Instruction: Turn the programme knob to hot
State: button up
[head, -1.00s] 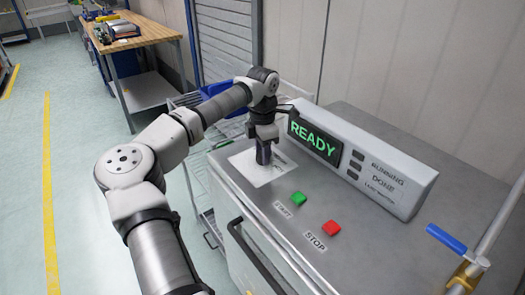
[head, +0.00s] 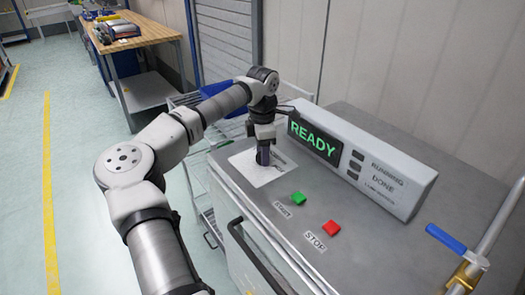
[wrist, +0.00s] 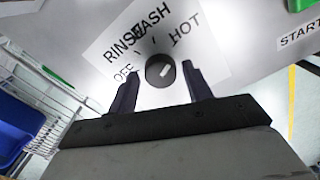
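The programme knob (wrist: 160,70) is a small dark round knob with a white mark, on a white label plate (head: 262,174) on the machine's top. In the wrist view the words OFF, RINSE, WASH and HOT (wrist: 185,30) are set around it. The white mark slants up and right, roughly to the HOT side. My gripper (wrist: 160,76) is open above the plate, with one finger on each side of the knob and visible gaps to it. In the head view my gripper (head: 263,157) hides the knob.
A display box (head: 365,160) reading READY stands behind the plate. A green START button (head: 299,198) and a red STOP button (head: 331,228) lie to the right. A blue-handled lever (head: 446,238) is at the far right. A wire rack (wrist: 45,85) stands beside the machine.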

jog(key=shift+o, duration=0.7)
notch_tip(320, 180, up, 14)
jog(key=b, duration=0.2)
jog(key=shift+f, duration=0.15)
